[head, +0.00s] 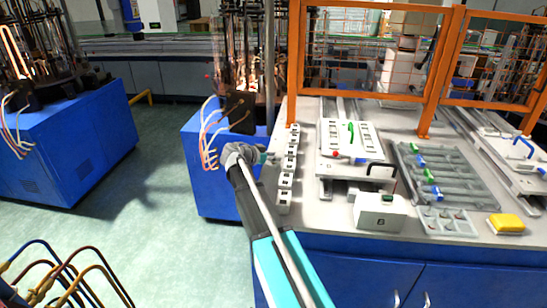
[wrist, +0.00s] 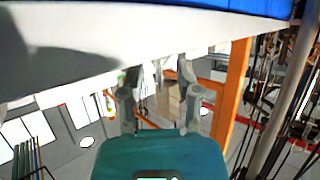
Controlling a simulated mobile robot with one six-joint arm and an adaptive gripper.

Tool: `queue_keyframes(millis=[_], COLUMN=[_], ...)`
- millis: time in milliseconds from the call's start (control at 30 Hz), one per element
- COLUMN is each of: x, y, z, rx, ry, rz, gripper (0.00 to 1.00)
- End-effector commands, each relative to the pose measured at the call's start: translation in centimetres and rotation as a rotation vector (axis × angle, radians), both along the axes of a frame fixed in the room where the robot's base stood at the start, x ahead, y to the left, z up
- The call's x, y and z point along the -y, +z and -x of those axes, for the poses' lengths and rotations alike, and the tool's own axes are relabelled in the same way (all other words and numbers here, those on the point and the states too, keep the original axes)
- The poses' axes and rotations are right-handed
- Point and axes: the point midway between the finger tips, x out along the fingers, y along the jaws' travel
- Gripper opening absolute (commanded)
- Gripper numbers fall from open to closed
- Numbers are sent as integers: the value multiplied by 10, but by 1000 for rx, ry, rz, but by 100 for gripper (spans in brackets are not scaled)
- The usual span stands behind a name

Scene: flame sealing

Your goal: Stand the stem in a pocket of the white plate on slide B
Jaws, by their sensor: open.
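The white plate (head: 328,170) sits on the slide behind the box marked B (head: 380,212) in the head view. It has rows of dark pockets, a green piece (head: 351,133) at its back part, and a red-tipped piece (head: 336,154) near its front. I cannot tell if either is a stem. Several stem-like pieces with blue and green parts (head: 429,176) lie in a grey rack (head: 408,160) to the right. My gripper (head: 266,158) is left of the plate, beside a row of white blocks. In the wrist view its fingers (wrist: 158,76) are apart with nothing between them.
The row of white blocks (head: 284,182) stands along the bench's left edge. An orange mesh fence (head: 425,115) borders the back. A grey tray (head: 447,222) and a yellow block (head: 507,223) are at the front right. Another slide's plate (head: 524,150) is at far right.

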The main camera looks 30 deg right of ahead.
Motion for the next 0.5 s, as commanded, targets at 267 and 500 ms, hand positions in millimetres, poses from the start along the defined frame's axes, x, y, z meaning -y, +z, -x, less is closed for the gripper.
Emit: queue_keyframes(millis=[267,500], x=[0,-19], y=[0,10], z=[0,4], rx=[0,-1], ry=[0,1], rz=[0,0], gripper=[43,43])
